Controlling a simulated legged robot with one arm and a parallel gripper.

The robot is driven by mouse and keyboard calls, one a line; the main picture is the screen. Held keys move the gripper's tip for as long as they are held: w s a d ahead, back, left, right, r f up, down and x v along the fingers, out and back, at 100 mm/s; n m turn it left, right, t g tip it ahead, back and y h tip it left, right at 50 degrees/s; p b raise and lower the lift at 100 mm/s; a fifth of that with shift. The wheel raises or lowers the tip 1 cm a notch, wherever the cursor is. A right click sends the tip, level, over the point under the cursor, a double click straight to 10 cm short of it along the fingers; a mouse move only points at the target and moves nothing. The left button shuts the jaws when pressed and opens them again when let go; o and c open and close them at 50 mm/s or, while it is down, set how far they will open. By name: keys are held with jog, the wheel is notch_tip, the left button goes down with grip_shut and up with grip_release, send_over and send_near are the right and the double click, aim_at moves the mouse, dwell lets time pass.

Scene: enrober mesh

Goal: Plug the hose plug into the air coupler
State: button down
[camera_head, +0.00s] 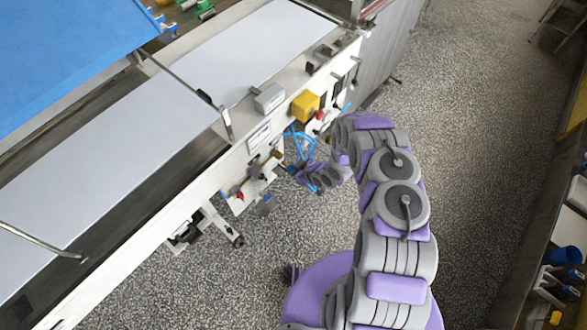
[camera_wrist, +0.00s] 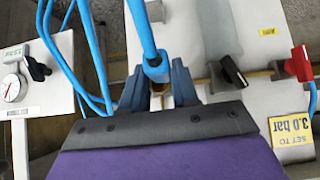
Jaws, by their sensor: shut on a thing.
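My gripper (camera_wrist: 160,88) is shut on the hose plug (camera_wrist: 156,70), which sits at the end of a blue hose (camera_wrist: 143,28) between the two dark fingers. In the head view my gripper (camera_head: 292,170) is at the side panel of the conveyor machine, beside looped blue hose (camera_head: 305,143). A thin brass pipe (camera_wrist: 203,81) runs across the white panel just beyond the fingers. I cannot make out the air coupler; the plug and fingers cover that part of the pipe. Whether the plug touches anything ahead cannot be told.
Along the panel are a black lever (camera_wrist: 233,72), a red valve handle (camera_wrist: 299,63) and a yellow "3.0 bar" label (camera_wrist: 291,130). A dial gauge (camera_wrist: 11,88) is at left. Blue hose loops (camera_wrist: 92,60) hang close to my gripper's left. Speckled floor (camera_head: 470,150) is open at right.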

jog(key=shift+d+r, duration=0.15)
jog(key=shift+d, duration=0.6)
jog(key=shift+a+f, duration=0.2)
jog(key=shift+a, duration=0.85)
jog(key=shift+w+d+r, duration=0.15)
jog(key=shift+d, duration=0.35)
jog(key=shift+w+d+r, duration=0.1)
jog(key=shift+d, duration=0.35)
jog(key=shift+w+d+r+b, duration=0.15)
jog(key=shift+w+d+b, duration=0.1)
jog(key=shift+w+b, duration=0.1)
jog(key=shift+a, duration=0.1)
jog(key=shift+s+a+f, duration=0.2)
jog(key=shift+s+a, duration=0.15)
jog(key=shift+a, duration=0.3)
jog(key=shift+d, duration=0.4)
